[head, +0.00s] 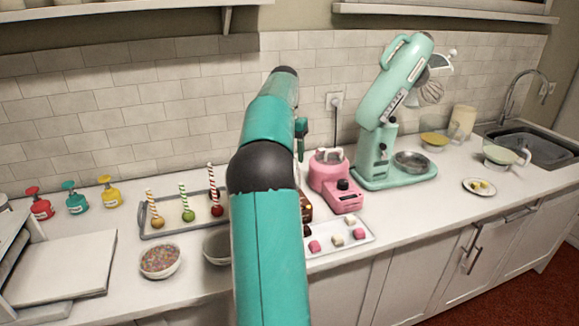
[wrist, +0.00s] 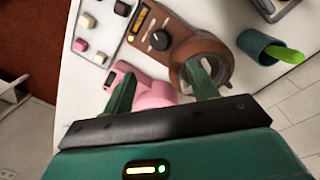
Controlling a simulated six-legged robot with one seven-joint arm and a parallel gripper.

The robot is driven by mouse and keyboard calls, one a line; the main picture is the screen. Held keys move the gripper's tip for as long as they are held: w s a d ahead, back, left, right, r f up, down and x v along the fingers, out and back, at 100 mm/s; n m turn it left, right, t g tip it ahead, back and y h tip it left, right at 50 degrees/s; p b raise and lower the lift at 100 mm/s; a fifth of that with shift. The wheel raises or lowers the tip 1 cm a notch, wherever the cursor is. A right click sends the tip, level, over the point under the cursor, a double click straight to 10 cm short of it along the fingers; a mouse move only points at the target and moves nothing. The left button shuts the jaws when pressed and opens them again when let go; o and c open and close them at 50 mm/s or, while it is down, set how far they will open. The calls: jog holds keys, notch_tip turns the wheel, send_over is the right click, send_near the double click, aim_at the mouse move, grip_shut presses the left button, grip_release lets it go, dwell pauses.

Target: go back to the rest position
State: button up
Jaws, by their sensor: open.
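My gripper (wrist: 160,84) shows in the wrist view, its two dark green fingers apart with nothing held between them. The fingers hang above the counter, over a brown machine (wrist: 162,38) with a dial and a round bowl, and a pink machine (wrist: 152,92). I cannot tell how high they are. In the head view my teal arm rises through the middle and hides most of the brown machine (head: 307,206); the gripper itself is hidden there.
A tray of sweets (head: 362,232) lies right of my arm, near the pink machine (head: 347,198). A mint stand mixer (head: 408,78) stands behind. Left are a tray of cake pops (head: 152,234) and a sprinkle bowl (head: 160,262). A blue cup (wrist: 257,45) holds a green utensil.

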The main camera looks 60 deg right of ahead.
jog(key=shift+r, duration=0.35)
dwell(0.3)
jog(key=w+a+r+n+t, duration=0.1)
jog(key=w+a+r+n, duration=0.15)
jog(key=a, duration=0.85)
jog(key=w+a+r+n+t, duration=0.1)
jog(key=w+a+r+n, duration=0.2)
jog(key=a, duration=0.8)
jog(key=w+a+r+n+t, duration=0.1)
jog(key=w+a+n, duration=0.25)
jog(key=a, duration=0.65)
jog(key=s+a+f+n+t, duration=0.1)
jog(key=s+a+f+n, duration=0.1)
jog(key=a, duration=0.6)
jog(key=s+a+f+n+t, duration=0.1)
jog(key=s+a+f+n, duration=0.2)
jog(key=a, duration=0.6)
jog(key=s+a+f+n+t, duration=0.1)
jog(key=s+a+f+n, duration=0.2)
jog(key=s+a, duration=0.3)
jog(key=a+f, duration=0.1)
jog(key=a, duration=0.2)
jog(key=shift+f, duration=0.25)
jog(key=c, duration=0.5)
